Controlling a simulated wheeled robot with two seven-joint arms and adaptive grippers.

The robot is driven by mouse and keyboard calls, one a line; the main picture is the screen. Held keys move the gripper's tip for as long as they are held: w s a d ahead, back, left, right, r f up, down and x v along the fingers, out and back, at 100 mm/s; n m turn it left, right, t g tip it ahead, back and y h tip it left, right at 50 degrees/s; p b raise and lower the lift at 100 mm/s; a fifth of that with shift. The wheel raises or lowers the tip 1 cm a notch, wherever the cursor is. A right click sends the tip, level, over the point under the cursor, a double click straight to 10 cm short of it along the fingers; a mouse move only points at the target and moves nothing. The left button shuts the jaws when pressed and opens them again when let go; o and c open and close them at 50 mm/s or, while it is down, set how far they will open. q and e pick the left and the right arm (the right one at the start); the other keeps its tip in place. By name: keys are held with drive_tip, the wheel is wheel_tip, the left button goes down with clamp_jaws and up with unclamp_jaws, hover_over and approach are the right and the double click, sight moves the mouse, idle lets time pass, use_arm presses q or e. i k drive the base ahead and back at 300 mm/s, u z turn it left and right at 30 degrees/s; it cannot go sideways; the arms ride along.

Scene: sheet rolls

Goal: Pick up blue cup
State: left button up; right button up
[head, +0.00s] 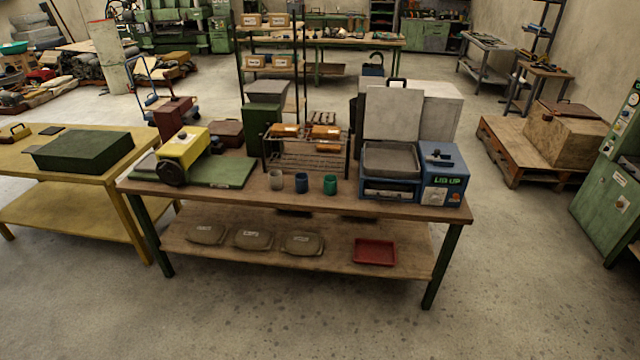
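A small dark blue cup (301,182) stands upright on the top of the wooden workbench (250,205), near its front edge. A beige cup (276,180) stands to its left and a green cup (330,185) to its right, each a little apart from it. Nothing blocks the front of the blue cup. Neither of my grippers shows in the head view.
A wire rack (305,158) stands behind the cups. A blue machine with an open lid (390,160) is to the right, and a yellow machine (183,148) on a green board to the left. A red tray (375,252) lies on the lower shelf. Floor in front is clear.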

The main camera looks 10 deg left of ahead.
sight(301, 179)
drive_tip(key=z, duration=0.7)
drive_tip(key=i, duration=1.4)
drive_tip(key=u, duration=0.3)
